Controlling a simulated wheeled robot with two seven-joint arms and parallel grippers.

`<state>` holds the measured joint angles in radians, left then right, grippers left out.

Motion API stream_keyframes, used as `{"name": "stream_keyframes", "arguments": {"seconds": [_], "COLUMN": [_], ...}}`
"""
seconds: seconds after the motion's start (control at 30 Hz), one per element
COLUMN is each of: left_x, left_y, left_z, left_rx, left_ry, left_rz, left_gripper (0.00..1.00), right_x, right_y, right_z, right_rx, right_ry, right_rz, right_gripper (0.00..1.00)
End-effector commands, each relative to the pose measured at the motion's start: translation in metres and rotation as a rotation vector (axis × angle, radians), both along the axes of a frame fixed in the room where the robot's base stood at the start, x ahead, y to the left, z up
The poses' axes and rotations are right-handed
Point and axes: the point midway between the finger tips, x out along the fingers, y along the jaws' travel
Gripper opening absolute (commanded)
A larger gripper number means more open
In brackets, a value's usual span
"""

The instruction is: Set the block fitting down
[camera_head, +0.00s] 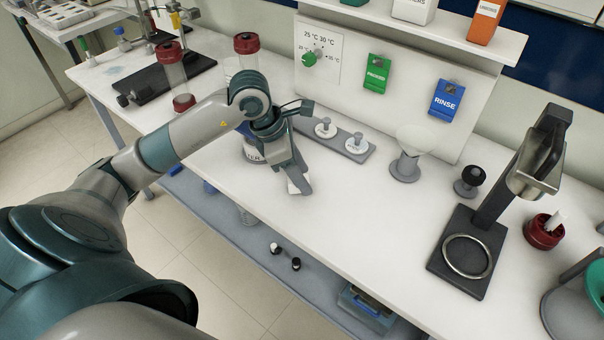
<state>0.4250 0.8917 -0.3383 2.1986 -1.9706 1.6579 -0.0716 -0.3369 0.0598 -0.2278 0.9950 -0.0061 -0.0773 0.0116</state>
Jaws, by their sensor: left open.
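My left gripper (297,186) is open, pointing down just above the front part of the white bench (390,215). A small white piece shows at its fingertips; I cannot tell whether it is a fitting or part of the finger. I cannot pick out the block fitting for sure. Two white round fittings with grey knobs, one left (325,128) and one right (357,143), sit on a grey rack (332,144) behind the gripper. A labelled container (252,152) is partly hidden behind my left wrist. My right gripper is not in view.
A clear funnel on a grey base (405,168) and a black-knobbed piece (468,182) stand to the right. A dark stand with a ring (467,257) is farther right. Red-capped columns (174,72) stand at the left. The bench's middle front is clear.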

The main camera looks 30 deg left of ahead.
Motion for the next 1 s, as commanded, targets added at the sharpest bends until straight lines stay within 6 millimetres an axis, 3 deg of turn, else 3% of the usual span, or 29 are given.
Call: {"name": "stream_keyframes", "arguments": {"seconds": [0.17, 0.53, 0.73, 1.0], "left_x": [-0.006, -0.022, -0.027, -0.028], "left_y": [0.009, 0.028, 0.033, 0.034], "left_z": [0.024, 0.085, 0.102, 0.106], "left_rx": [0.004, 0.003, 0.001, 0.001], "left_ry": [-0.006, -0.005, -0.003, -0.001], "left_rz": [0.001, 0.001, 0.001, 0.000], "left_gripper": [0.45, 0.45, 0.45, 0.45], "right_x": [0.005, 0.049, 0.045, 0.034], "right_y": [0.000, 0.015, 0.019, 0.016], "right_z": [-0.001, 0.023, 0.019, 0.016], "right_rx": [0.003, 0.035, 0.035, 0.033], "right_ry": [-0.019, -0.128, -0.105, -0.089], "right_rz": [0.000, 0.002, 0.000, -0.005], "right_gripper": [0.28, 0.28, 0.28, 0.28]}}
